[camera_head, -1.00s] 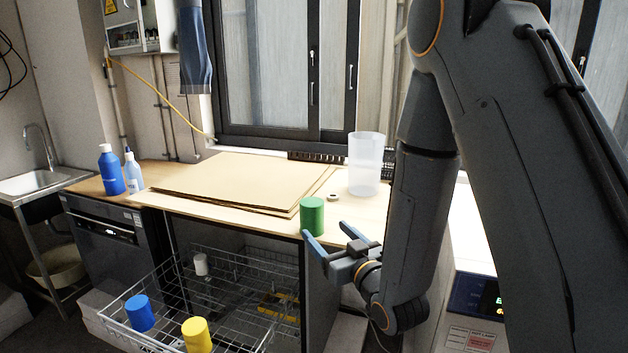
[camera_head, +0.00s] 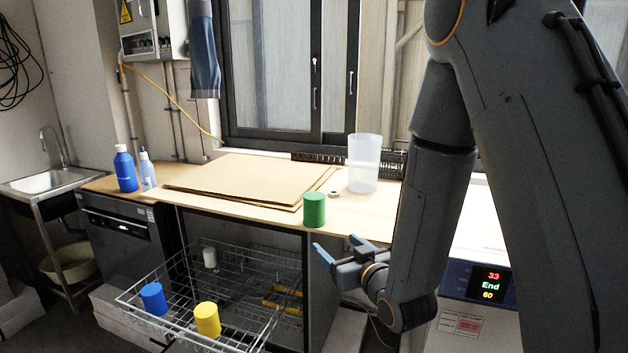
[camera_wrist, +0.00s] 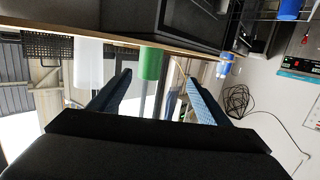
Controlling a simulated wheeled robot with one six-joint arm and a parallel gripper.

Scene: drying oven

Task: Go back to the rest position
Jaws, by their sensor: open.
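My gripper (camera_head: 338,250) is open and empty in the head view, in front of and below the counter's front edge. Its two blue fingers also show spread apart in the wrist view (camera_wrist: 152,85). A green cylinder (camera_head: 314,209) stands upright on the counter's front edge, just beyond and above my gripper and apart from it. In the wrist view, which is turned over, the green cylinder (camera_wrist: 151,63) appears between the fingers but farther off.
A wire basket (camera_head: 240,335) is pulled out below the counter, holding blue (camera_head: 153,298), yellow (camera_head: 207,319) and white (camera_head: 210,257) cylinders. A clear beaker (camera_head: 364,163), cardboard sheets (camera_head: 245,180) and two bottles stand on the counter (camera_head: 375,215). An oven display (camera_head: 488,283) is at right.

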